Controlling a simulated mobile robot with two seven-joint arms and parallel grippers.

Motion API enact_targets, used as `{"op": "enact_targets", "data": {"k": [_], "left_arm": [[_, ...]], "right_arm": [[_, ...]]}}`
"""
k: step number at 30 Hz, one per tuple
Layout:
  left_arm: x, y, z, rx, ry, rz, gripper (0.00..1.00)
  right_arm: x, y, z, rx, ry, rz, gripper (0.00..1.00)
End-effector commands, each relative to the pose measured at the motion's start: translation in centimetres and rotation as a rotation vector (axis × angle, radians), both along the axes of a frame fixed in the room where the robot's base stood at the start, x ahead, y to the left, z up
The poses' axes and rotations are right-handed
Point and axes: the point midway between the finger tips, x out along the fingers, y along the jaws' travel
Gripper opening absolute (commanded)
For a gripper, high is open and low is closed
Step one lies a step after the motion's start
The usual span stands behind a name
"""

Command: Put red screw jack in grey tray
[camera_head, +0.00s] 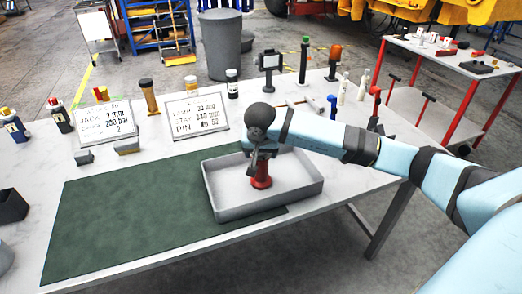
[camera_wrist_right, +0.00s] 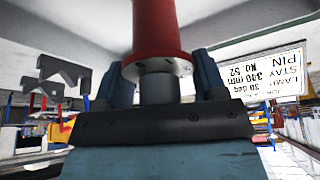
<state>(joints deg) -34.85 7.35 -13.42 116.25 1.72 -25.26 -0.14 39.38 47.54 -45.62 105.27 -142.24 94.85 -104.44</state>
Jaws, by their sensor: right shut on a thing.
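The red screw jack (camera_head: 261,177) is upright inside the walls of the grey tray (camera_head: 254,209), near its middle. My right gripper (camera_head: 262,154) is above the jack and shut on its top part. In the right wrist view, the jack's red body and flange (camera_wrist_right: 156,40) show past the fingers, with its dark grey stem between the two blue-grey fingers (camera_wrist_right: 160,88). The base looks at or close to the tray floor; I cannot tell if it touches. My left gripper is not in view.
The tray overlaps a dark green mat (camera_head: 140,215) on a pale table. Two white sign cards (camera_head: 196,116), bottles, a small dark display (camera_head: 269,66) and other tools stand along the back. A dark bin (camera_head: 12,206) is at left. The mat is mostly clear.

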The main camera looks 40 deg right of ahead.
Motion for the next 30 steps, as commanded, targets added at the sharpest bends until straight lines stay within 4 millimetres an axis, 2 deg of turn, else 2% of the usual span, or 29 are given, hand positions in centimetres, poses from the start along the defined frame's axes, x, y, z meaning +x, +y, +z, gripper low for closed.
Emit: {"op": "enact_targets", "data": {"k": [8,9,12,23,26,30], "left_arm": [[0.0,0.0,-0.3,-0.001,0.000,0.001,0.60],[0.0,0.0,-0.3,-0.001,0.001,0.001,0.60],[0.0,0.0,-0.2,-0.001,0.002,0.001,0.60],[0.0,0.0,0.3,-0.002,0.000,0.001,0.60],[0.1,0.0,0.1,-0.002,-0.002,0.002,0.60],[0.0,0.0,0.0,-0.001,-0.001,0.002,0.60]], "right_arm": [[0.1,0.0,-0.1,-0.001,-0.003,-0.001,0.00],[0.0,0.0,-0.3,-0.001,-0.001,0.000,0.67],[0.0,0.0,-0.2,0.000,0.000,0.000,0.90],[0.0,0.0,0.4,0.001,-0.001,0.000,0.90],[-0.3,0.3,1.5,0.000,-0.002,0.000,0.90],[-1.2,1.0,4.2,0.000,-0.005,0.002,0.90]]}}
